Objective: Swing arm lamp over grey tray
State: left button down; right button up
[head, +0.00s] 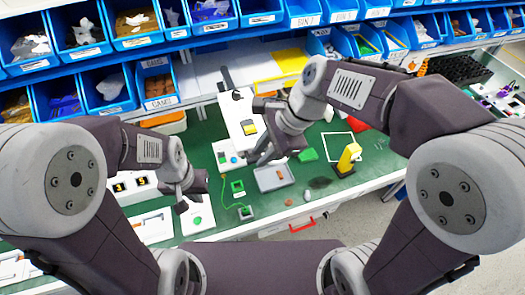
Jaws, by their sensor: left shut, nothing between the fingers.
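My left gripper (187,204) is shut and empty, left of the tray, above a white box with a green button. My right gripper (262,158) is above and behind the tray, apart from it as far as I can see. Its finger gap is unclear, and its arm hides part of the bench behind.
A yellow upright piece (348,158) on a dark base stands right of the tray. A small box (245,212) with a green cable sits in front-left. Rows of blue bins (133,25) line the back.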

grip_shut()
dwell(1.4)
